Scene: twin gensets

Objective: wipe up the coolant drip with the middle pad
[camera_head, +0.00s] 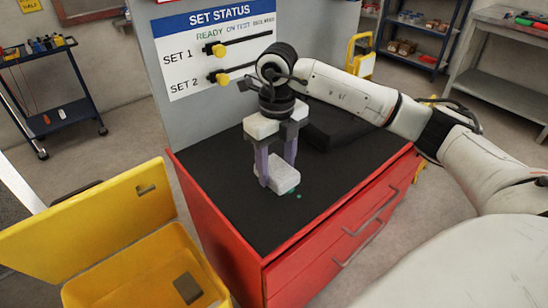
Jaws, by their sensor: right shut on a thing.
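My right gripper (277,168) is over the black top of the red cabinet, fingers pointing down. It is shut on a pale grey-white pad (283,180), which is at or just above the top; I cannot tell if it touches. A small green coolant drip (299,196) shows on the black top beside the pad's near right side. More green shows at the pad's edge, and the pad may hide part of it. My left gripper is not in view.
The red cabinet (235,235) has a black top, with a dark block-like object behind my gripper. A set status board (220,45) stands at its back. An open yellow bin (85,285) at front left holds a dark flat piece (187,288). The front of the black top is clear.

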